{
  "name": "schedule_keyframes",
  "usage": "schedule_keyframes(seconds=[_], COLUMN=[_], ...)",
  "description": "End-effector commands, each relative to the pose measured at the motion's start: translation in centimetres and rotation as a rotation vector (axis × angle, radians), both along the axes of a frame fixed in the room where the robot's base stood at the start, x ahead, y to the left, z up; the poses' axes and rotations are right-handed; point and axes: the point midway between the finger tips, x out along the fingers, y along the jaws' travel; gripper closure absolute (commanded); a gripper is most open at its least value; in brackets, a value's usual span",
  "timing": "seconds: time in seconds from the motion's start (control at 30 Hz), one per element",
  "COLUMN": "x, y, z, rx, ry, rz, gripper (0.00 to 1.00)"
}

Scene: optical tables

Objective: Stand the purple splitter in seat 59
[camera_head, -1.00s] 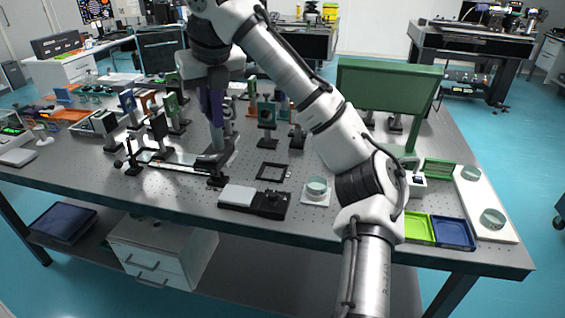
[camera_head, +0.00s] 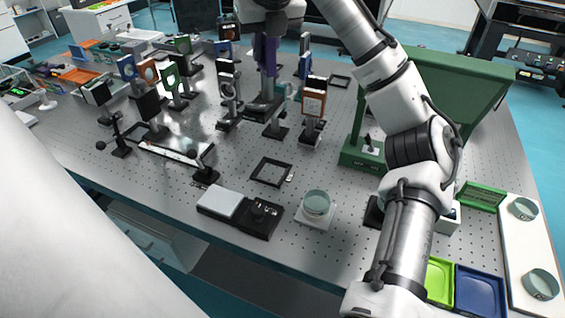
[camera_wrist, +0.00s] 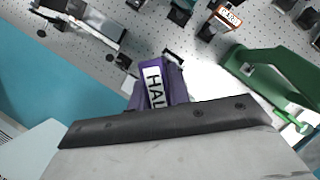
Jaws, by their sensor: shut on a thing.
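The purple splitter (camera_head: 265,58) hangs upright below my gripper (camera_head: 268,32), which is shut on its top. Below it in the head view are a grey post and a black foot that seem to belong to it. In the wrist view the purple splitter (camera_wrist: 160,85) shows a white label with "HAL", partly cut off by the dark gripper edge (camera_wrist: 165,122). A flat, empty black square frame (camera_head: 271,171) with a small tag lies on the table's front part. Its number is too small to read, so I cannot tell which frame is seat 59.
Several posted optics, such as an orange-framed one (camera_head: 312,100), stand close to the splitter. A tall green panel (camera_head: 445,85) rises at the right. A black-and-white box (camera_head: 240,210) and a glass dish (camera_head: 316,203) lie near the front edge. Bare table surrounds the square frame.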

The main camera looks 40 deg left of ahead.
Motion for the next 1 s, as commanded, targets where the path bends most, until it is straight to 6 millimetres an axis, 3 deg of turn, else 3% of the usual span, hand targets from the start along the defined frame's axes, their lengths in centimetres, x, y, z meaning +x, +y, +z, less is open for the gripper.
schedule_keyframes(seconds=[0.17,0.7,1.0], x=[0.0,0.0,0.0], y=[0.0,-0.1,0.0], z=[-1.2,-13.6,-16.2], rx=[0.0,0.001,0.001], ry=[0.003,0.002,-0.001], rz=[0.002,0.0,0.0], gripper=[1.0,1.0,1.0])
